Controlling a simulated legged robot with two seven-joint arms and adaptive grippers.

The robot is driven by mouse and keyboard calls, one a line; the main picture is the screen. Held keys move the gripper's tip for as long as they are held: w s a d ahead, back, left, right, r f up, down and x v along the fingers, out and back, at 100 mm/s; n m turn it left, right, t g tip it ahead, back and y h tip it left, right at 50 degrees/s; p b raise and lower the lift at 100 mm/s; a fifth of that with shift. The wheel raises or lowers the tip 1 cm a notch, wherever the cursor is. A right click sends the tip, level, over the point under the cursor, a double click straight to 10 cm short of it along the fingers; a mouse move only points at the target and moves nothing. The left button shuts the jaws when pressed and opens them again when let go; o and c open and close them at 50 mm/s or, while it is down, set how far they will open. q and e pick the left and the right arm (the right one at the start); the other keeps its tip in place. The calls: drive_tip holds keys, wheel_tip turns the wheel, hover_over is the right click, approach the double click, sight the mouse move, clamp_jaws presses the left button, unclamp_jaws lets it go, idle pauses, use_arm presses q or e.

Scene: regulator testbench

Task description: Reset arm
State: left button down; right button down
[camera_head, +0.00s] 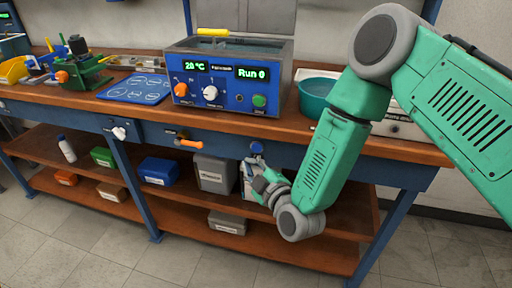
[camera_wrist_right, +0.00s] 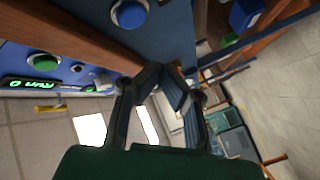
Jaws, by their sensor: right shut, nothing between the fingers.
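My right arm comes in from the right in the head view and bends down in front of the bench. My right gripper (camera_head: 252,164) is at the bench's front panel, just below a round blue button (camera_head: 256,147). In the right wrist view my right gripper (camera_wrist_right: 163,68) is shut and empty, and the blue button (camera_wrist_right: 130,13) is above its fingertips, apart from them. My left gripper is not in view.
The bench (camera_head: 330,138) spans the view. An orange handle (camera_head: 190,143) sticks out of its front panel, left of my gripper. A teal bowl (camera_head: 316,95) stands behind my forearm. Boxes, including a grey one (camera_head: 214,173), sit on lower shelves. The floor in front is clear.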

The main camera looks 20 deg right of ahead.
drive_tip(key=shift+s+a, duration=0.4)
drive_tip(key=shift+s, duration=0.15)
drive_tip(key=s+d+f+m+g+h, duration=0.1)
drive_tip(key=s+d+f+m+g, duration=0.1)
drive_tip(key=s+f+g, duration=0.35)
drive_tip(key=s+d+f+m+g, duration=0.25)
drive_tip(key=s+f, duration=0.35)
drive_tip(key=s, duration=0.4)
drive_tip(key=s+d+f+m+g+h, duration=0.1)
drive_tip(key=s+d+f+m+g, duration=0.2)
drive_tip(key=s+f, duration=0.35)
drive_tip(key=s+d+m+g+h, duration=0.1)
drive_tip(key=s+d+m+g, duration=0.3)
drive_tip(key=s, duration=0.8)
drive_tip(key=shift+s+d+f+g+h, duration=0.3)
drive_tip(key=shift+s+d+f+g, duration=0.05)
drive_tip(key=shift+d+g, duration=0.25)
drive_tip(key=shift+w, duration=0.1)
drive_tip(key=shift+a, duration=0.1)
